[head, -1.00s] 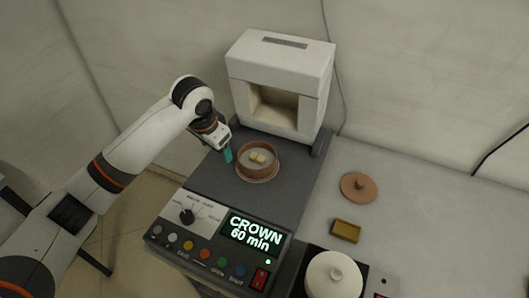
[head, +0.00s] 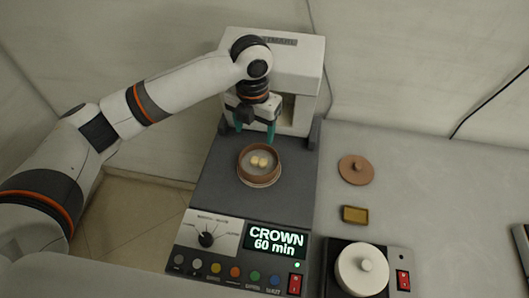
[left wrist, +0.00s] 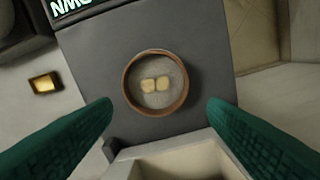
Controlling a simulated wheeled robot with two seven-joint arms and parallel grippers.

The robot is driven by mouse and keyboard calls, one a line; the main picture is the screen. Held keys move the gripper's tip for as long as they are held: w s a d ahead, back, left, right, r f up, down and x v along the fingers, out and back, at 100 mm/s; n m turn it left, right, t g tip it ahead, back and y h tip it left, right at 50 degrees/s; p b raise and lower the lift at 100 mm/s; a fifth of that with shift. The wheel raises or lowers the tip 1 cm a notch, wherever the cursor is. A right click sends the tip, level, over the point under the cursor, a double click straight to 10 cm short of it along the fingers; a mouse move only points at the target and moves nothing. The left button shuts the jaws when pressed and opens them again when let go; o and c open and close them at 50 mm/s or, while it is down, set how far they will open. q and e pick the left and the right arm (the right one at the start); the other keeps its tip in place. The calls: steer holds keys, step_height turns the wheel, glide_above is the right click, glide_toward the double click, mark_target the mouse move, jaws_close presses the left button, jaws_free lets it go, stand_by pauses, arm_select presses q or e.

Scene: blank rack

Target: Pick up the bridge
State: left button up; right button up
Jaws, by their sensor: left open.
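The bridge, two joined pale yellow tooth-like pieces (head: 259,161), lies inside a round brown dish (head: 244,170) on the dark platform in front of the white furnace. In the left wrist view the bridge (left wrist: 155,84) lies near the middle of the dish (left wrist: 129,100). My left gripper (head: 255,138) is open, its teal fingers apart and empty, above the dish's far side, toward the furnace. In the left wrist view its fingertips (left wrist: 161,104) stand wide on either side of the dish. My right gripper is not in view.
The white furnace (head: 300,76) with its open chamber stands just behind my left gripper. The control panel (head: 212,262) lies in front of the dish. On the right are a brown lid (head: 356,172), a small gold tray (head: 354,222) and a white pot (head: 362,281).

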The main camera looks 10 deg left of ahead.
arm_select(q)
steer(key=m, duration=0.1)
steer(key=p, duration=0.2)
glide_above(257, 162)
step_height(257, 162, down, 6)
steer(key=shift+w+f, duration=0.1)
steer(key=shift+w, duration=0.05)
steer(key=f, duration=0.2)
steer(key=f+p, duration=0.1)
steer(key=f, duration=0.2)
steer(key=shift+s, duration=0.2)
steer(key=shift+f, duration=0.3)
steer(key=shift+c, duration=0.3)
steer(key=c, duration=1)
steer(key=shift+r, duration=0.1)
